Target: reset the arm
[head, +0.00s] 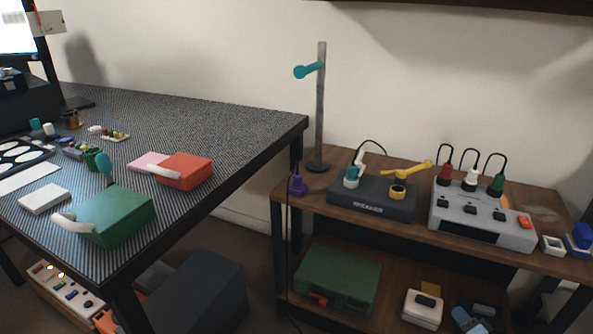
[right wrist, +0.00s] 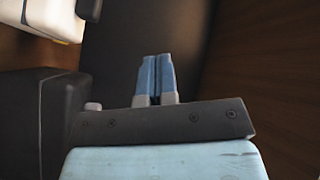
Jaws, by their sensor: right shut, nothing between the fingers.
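My right gripper (right wrist: 158,62) shows in the right wrist view. Its two blue fingers are together, with nothing between them, in front of a dark surface. A blue and grey shape (head: 468,320) at the bottom right of the head view, by the lower shelf, may be part of this gripper, but it is too small to tell. My left gripper is not in view.
The grey-topped table (head: 215,120) holds a green case (head: 120,215) and a red case (head: 185,171). The wooden shelf unit (head: 300,215) holds a dark station (head: 372,203) and a grey device (head: 480,225). A green box (head: 340,277) and white box (head: 422,310) sit below.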

